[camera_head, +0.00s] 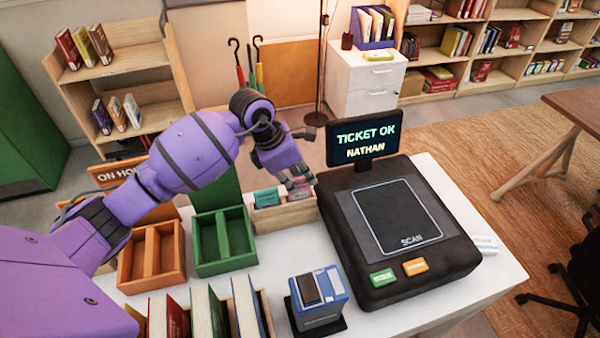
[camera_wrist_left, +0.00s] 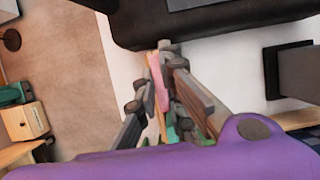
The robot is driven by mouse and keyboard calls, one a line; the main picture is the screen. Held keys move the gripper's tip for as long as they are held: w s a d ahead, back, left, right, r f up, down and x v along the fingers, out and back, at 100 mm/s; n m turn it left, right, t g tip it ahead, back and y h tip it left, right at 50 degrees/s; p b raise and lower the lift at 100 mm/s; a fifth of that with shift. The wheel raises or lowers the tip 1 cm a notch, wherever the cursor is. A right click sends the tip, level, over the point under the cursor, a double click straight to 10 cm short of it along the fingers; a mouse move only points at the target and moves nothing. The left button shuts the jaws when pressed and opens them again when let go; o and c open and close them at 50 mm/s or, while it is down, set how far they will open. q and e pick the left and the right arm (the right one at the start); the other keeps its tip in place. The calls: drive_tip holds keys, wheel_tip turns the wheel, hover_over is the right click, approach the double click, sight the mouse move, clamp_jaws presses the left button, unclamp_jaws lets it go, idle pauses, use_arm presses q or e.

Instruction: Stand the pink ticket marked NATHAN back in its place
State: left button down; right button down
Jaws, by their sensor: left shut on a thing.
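My left gripper (camera_head: 299,184) is over the right part of a small wooden ticket box (camera_head: 285,217), beside the scanner. It is shut on a pink ticket (camera_head: 301,188), partly covered by the fingers. In the left wrist view the pink ticket (camera_wrist_left: 157,80) shows as a thin upright strip between the fingers. Its lettering cannot be read, and I cannot tell how far its lower edge is inside the box. A teal ticket (camera_head: 267,197) stands in the left part of the box. My right gripper is in neither view.
A black scanner (camera_head: 400,228) is right of the box; its screen (camera_head: 363,132) reads "TICKET OK NATHAN". Left of the box are a green divided tray (camera_head: 222,268) and an orange one (camera_head: 152,283). Books (camera_head: 208,308) and a blue stamp-like device (camera_head: 318,298) stand in front.

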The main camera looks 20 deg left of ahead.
use_arm(q)
drive_tip(key=shift+f, duration=0.45)
drive_tip(key=c, duration=1.8)
unclamp_jaws()
drive_tip(key=shift+o, duration=0.2)
drive_tip(key=v, duration=1.2)
